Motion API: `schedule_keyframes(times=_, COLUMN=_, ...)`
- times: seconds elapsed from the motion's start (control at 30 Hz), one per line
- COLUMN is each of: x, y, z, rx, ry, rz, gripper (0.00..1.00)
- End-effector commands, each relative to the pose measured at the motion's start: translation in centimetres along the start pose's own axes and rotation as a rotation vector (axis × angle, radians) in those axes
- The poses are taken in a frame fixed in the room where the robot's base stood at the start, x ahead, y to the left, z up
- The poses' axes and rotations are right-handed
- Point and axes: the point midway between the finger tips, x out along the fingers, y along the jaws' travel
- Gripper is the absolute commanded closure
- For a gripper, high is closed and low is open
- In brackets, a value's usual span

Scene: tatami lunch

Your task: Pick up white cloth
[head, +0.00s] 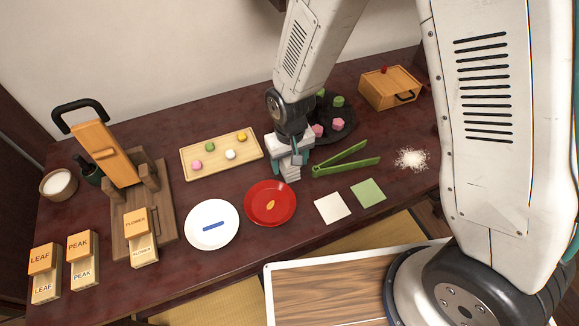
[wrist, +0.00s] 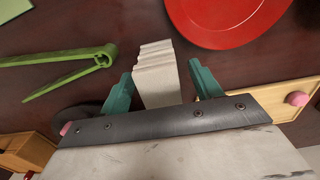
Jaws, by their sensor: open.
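The white cloth (wrist: 156,72), a folded stack with ridged layers, lies on the dark red table. In the wrist view it is between the two teal fingers of my open gripper (wrist: 164,82), closer to the left finger, with a gap on the right. In the head view my gripper (head: 291,155) points down over the cloth (head: 290,174), which shows just below the fingers and is partly hidden by them. I cannot tell whether a finger touches it.
Green tongs (head: 346,160) lie right of the cloth, and a red plate (head: 270,204) is in front. A wooden sweets tray (head: 221,162) is at left; a dark plate (head: 345,128) of sweets is behind. White (head: 332,207) and green (head: 368,193) squares lie front right.

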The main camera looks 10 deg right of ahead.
Motion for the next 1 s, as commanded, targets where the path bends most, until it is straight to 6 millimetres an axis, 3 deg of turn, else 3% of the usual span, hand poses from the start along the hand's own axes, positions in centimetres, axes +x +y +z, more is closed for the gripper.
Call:
schedule_keyframes(times=0.3, x=0.71, y=-0.01, z=-0.03, rx=0.0, ry=0.002, rz=0.0, gripper=0.36)
schedule_keyframes(times=0.5, x=0.69, y=-0.02, z=-0.03, rx=0.0, ry=0.002, rz=0.0, gripper=0.85)
schedule_keyframes(times=1.0, x=-0.16, y=0.04, z=-0.07, rx=0.001, ry=0.003, rz=-0.001, gripper=0.85)
